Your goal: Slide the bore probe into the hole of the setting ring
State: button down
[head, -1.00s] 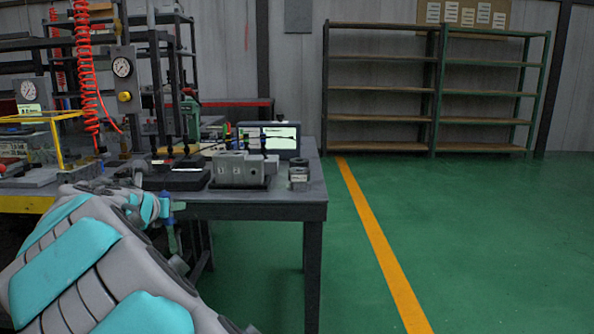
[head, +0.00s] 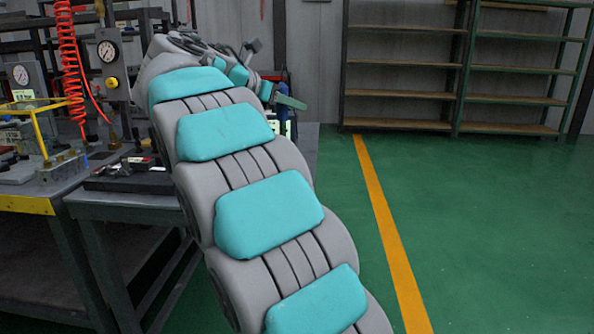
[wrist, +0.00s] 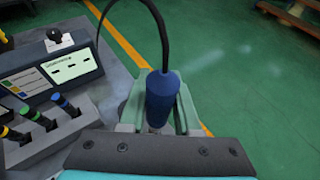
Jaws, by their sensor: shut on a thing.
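The bore probe (wrist: 160,100) is a dark blue cylinder with a black cable looping up from its end. In the wrist view my gripper (wrist: 157,88) has its green fingers on either side of the probe and is shut on it. The probe's lower end is hidden behind the wrist housing. I cannot make out the setting ring in either current view.
A gauge box with a lit display (wrist: 69,69) stands on the bench, left of my gripper. Nearer is a grey block (wrist: 45,138) holding several colour-banded handles. The bench's right edge drops to green floor with a yellow line (head: 385,225). Empty shelves (head: 400,95) stand at the back.

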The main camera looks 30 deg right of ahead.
aim_at(286, 128)
notch_tip(286, 128, down, 6)
jog(key=shift+a+r+b, duration=0.1)
jog(key=shift+b, duration=0.45)
notch_tip(286, 128, down, 4)
jog(key=b, duration=0.4)
jog(key=shift+r, duration=0.2)
jog(key=c, duration=0.6)
grip_release()
jog(key=shift+f, duration=0.15)
